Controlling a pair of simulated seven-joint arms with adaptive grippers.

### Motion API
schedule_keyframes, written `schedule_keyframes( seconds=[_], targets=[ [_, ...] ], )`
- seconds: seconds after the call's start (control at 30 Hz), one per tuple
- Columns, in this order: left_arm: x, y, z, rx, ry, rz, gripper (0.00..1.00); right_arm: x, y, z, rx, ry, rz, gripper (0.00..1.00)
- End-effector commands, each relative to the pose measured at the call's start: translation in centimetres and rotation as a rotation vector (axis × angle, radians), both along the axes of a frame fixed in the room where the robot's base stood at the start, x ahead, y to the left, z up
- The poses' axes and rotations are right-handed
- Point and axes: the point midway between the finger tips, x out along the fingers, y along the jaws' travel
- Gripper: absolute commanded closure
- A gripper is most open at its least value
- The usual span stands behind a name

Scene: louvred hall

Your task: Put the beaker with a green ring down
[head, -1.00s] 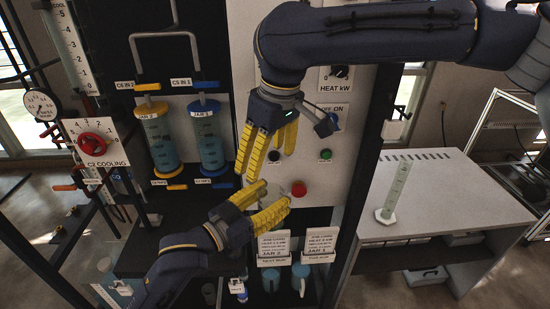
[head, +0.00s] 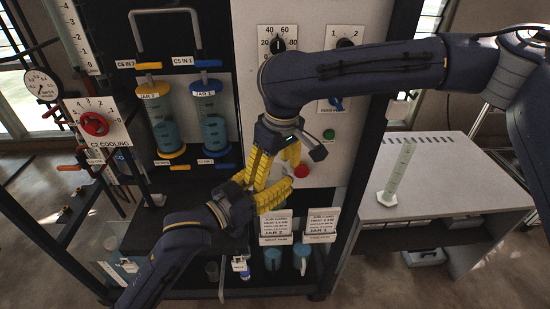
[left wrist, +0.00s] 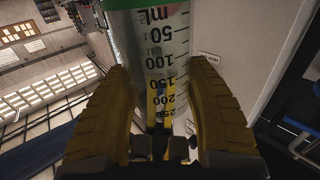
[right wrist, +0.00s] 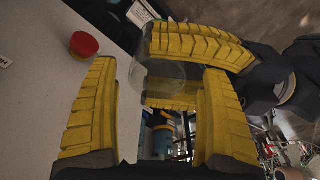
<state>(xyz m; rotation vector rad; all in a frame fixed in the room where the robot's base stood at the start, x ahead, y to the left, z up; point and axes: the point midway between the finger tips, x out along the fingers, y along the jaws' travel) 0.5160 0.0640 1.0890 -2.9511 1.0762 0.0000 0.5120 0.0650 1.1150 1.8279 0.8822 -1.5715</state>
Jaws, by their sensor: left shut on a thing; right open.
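A clear beaker with a green ring and dark volume marks (left wrist: 165,60) is between the yellow fingers of my left gripper (left wrist: 158,95), which is shut on it. In the right wrist view the beaker's glass (right wrist: 160,82) shows between the left fingers and in front of my right gripper (right wrist: 158,108). The right gripper is open, one finger on each side of the glass; I cannot tell if they touch it. In the head view the right gripper (head: 272,172) is just above the left gripper (head: 262,192), and fingers hide most of the beaker.
A red button (head: 301,171) on the white panel is close behind the grippers. Jar cards (head: 274,228) and blue-tinted vessels (head: 272,259) are on the shelf below. A tall cylinder (head: 398,172) stands on the grey bench (head: 450,185) at right, with bare top around it.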

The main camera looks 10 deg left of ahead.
Motion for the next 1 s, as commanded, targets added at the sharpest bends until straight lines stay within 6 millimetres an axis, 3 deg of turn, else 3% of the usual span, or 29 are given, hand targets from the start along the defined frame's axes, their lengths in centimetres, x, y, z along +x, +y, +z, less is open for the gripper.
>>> schedule_keyframes(
  seconds=[0.23,0.67,1.0],
  targets=[
    [0.0,0.0,0.0,0.0,0.0,0.0,0.81,0.1,0.2,-1.7,0.0,0.001,0.0,0.19],
    [0.0,0.0,0.0,0.0,0.0,0.0,0.81,0.2,0.2,-2.0,0.0,0.0,0.0,0.2],
    [0.0,0.0,0.0,0.0,0.0,0.0,0.81,0.2,0.3,-2.0,0.0,0.0,0.0,0.59]
  ],
)
